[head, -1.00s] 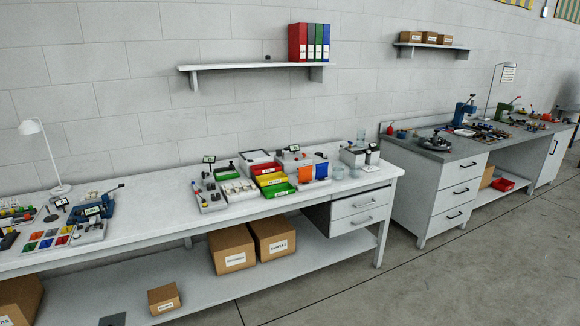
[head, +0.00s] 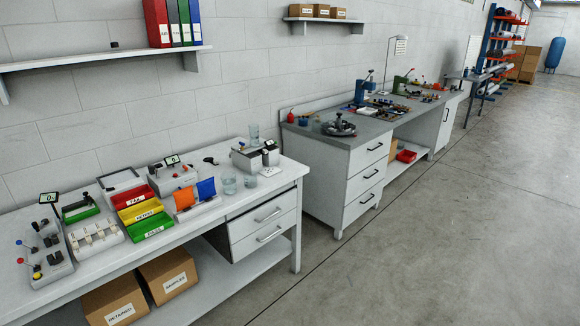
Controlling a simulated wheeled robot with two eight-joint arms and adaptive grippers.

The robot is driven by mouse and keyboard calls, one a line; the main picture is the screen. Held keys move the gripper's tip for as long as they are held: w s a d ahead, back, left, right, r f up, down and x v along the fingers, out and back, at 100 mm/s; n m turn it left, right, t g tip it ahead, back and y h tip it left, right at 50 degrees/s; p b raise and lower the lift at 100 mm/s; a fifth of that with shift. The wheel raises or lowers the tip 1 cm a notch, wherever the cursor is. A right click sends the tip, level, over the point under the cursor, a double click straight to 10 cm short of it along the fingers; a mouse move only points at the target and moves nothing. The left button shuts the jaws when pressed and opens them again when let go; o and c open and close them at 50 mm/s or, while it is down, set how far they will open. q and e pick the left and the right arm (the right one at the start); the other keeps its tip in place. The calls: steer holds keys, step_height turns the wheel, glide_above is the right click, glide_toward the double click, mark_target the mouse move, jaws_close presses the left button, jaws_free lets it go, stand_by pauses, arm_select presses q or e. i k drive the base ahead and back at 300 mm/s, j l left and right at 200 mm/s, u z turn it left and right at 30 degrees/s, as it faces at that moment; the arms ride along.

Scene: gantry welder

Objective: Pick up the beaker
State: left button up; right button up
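Clear glass vessels stand near the right end of the white bench (head: 285,180) in the head view. One glass vessel (head: 229,185) stands on the bench top, and a second one (head: 250,181) stands close to its right. A taller clear vessel (head: 254,132) shows at the back, at a grey-white box device (head: 247,157); I cannot tell whether it stands on the device or behind it. They are too small to tell which is the beaker. Neither of my grippers is in view.
Red, yellow and green bins (head: 140,209) and orange and blue panels (head: 206,188) stand left of the glassware. Drawers (head: 268,218) are under the bench end. A grey-topped workbench (head: 345,150) stands farther right. The floor (head: 430,240) in front is clear.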

mark_target(250, 180)
steer(key=i+l, duration=0.1)
steer(key=i, duration=0.55)
steer(key=i+l+z, duration=0.1)
steer(key=i, duration=0.55)
